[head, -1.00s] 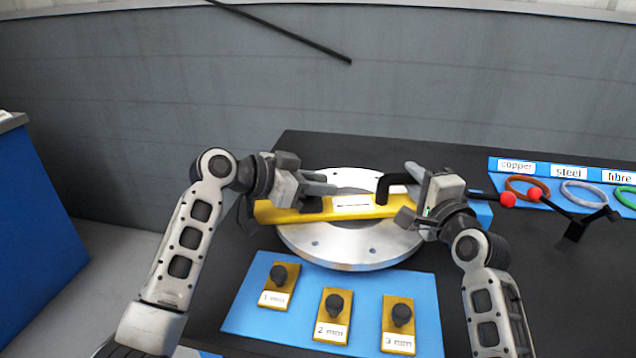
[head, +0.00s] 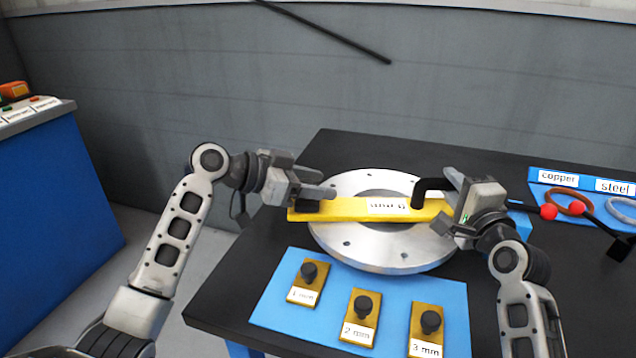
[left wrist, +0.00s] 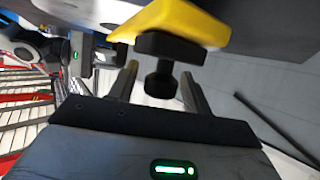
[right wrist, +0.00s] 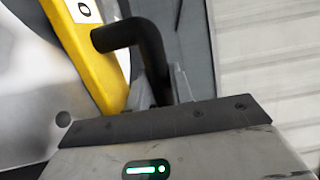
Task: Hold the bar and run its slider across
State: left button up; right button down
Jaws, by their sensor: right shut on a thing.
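The yellow bar (head: 350,209), with a white label, lies across the round metal flange (head: 400,258). The black slider (head: 307,205) sits close to the bar's left end. In the left wrist view the slider's dark knob (left wrist: 160,85) stands out between the fingers of my left gripper (left wrist: 158,90), with a gap on each side. My left gripper (head: 322,184) is open at the bar's left end. My right gripper (head: 449,200) is shut on the bar's bent black handle (head: 430,186) at the right end. The handle also shows in the right wrist view (right wrist: 145,45).
A blue mat (head: 281,305) in front holds gold blocks marked 1 mm, 2 mm (head: 361,318) and 3 mm. A red-balled rod (head: 548,211) and coloured rings (head: 565,201) lie at the right. A blue cabinet (head: 55,200) stands at far left.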

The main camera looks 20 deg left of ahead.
jog(key=shift+a+r, duration=0.1)
jog(key=shift+r, duration=0.1)
pick_arm(q)
jog(key=v, duration=1.2)
pick_arm(e)
jog(key=c, duration=1.1)
grip_release()
jog(key=shift+f, duration=0.1)
jog(key=shift+c, duration=0.2)
